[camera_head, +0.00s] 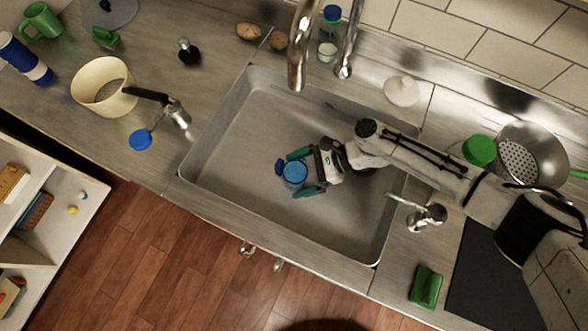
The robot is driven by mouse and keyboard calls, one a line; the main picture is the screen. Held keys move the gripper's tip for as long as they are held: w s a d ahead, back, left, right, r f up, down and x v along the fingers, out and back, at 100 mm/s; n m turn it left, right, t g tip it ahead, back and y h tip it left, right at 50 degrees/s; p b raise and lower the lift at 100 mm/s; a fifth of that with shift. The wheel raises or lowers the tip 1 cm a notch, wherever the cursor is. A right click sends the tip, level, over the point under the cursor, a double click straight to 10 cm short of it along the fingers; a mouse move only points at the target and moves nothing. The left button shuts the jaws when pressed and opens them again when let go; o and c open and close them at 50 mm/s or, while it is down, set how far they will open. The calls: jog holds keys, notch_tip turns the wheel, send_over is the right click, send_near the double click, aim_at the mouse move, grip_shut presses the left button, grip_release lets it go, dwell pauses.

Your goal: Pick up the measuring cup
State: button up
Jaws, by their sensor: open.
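A small round blue cup (295,173) with a darker blue tab on its left lies in the sink basin (240,130); it looks like the measuring cup. My gripper (304,173) reaches into the sink from the right with its green-tipped fingers spread apart. One finger is above the cup and one below it in the picture, so the cup lies between the fingertips. I cannot tell whether either finger touches the cup or how high the gripper is above the basin floor.
A tall metal faucet (303,45) stands behind the sink. A metal colander (540,150), a black kettle (535,225) and a green sponge (426,287) are at the right. A cream bowl (82,72) and a blue disc (140,140) are on the left counter. The left basin is clear.

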jog(key=shift+a+f, duration=0.15)
jog(key=shift+a, duration=0.05)
jog(key=shift+c, duration=0.2)
jog(key=c, duration=1.3)
